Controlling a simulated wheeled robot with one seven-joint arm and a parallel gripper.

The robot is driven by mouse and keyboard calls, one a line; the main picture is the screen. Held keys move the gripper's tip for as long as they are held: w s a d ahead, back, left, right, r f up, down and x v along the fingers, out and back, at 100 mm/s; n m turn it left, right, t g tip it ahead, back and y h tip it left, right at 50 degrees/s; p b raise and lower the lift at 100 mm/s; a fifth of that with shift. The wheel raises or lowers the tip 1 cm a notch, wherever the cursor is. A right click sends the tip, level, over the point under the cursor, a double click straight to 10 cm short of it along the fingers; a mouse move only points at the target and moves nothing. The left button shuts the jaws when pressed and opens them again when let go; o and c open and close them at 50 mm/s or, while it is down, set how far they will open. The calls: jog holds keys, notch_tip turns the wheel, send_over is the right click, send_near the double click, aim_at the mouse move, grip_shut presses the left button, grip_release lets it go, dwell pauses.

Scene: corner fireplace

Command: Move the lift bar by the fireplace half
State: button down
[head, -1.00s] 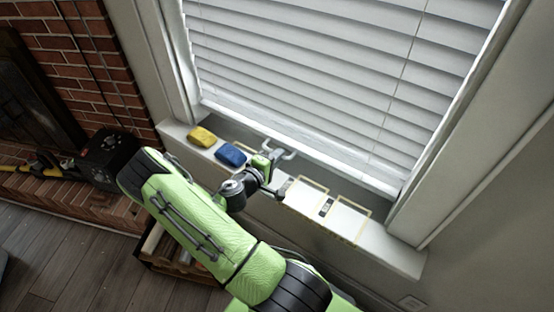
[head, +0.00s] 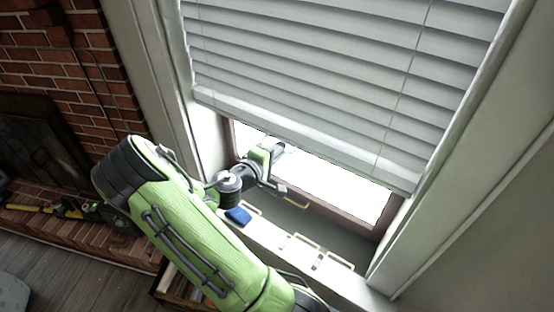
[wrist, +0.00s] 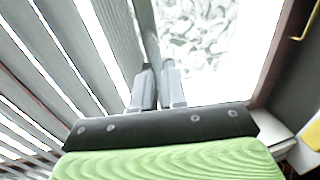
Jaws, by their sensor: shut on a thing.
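The white window blind (head: 320,70) ends in a thick bottom bar (head: 345,160), which hangs clear of the sill and slopes down to the right in the head view. My gripper (head: 277,150) is at the lower edge of this bar, left of its middle. In the wrist view my gripper (wrist: 157,78) has its two fingers close together, shut on the bar (wrist: 147,30), which runs up between them. The slats lie to the left of the fingers and bright window glass (wrist: 205,35) to the right. The exact contact is partly hidden in the head view.
The sill (head: 276,236) below holds a blue block (head: 238,215) and yellow outlined rectangles. A brown window frame (head: 325,203) shows under the bar. The brick fireplace (head: 85,85) stands at the left, with a yellow-handled tool (head: 45,209) on its hearth.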

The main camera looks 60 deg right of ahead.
notch_tip(320, 180, up, 10)
jog(key=p, duration=0.5)
jog(key=shift+r+p, duration=0.15)
jog(key=shift+p, duration=0.15)
jog(key=c, duration=1.2)
grip_release()
jog(key=shift+o, duration=0.2)
jog(key=b+v, duration=0.1)
jog(key=v, duration=1.5)
